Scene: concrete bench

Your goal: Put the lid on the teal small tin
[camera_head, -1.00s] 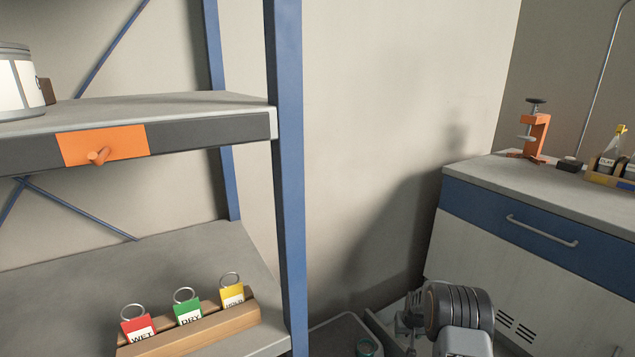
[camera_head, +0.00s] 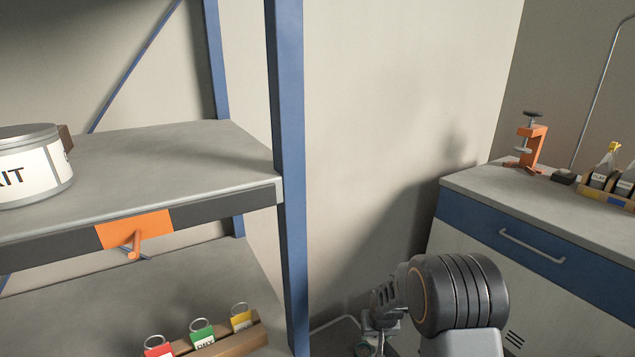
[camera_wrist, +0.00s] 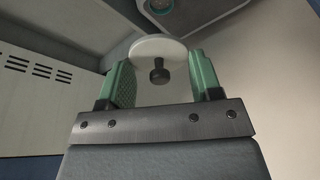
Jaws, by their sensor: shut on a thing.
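In the wrist view, a pale round lid (camera_wrist: 158,48) with a dark knob (camera_wrist: 158,72) is held between the green-padded fingers of my gripper (camera_wrist: 161,65). The knob points toward the wrist camera. A round thing with a teal rim (camera_wrist: 160,5), probably the teal small tin, shows at the top edge of that view, apart from the lid and partly cut off. In the head view my gripper (camera_head: 381,322) is low, right of the blue shelf post; the lid is hard to make out there. The tin is mostly hidden there.
A blue shelf post (camera_head: 287,180) stands left of my gripper. The shelf (camera_head: 200,155) carries a labelled canister (camera_head: 35,170); tagged rings stand in a wooden holder (camera_head: 240,340) below. A cabinet (camera_head: 545,215) with an orange clamp (camera_head: 530,148) is at right.

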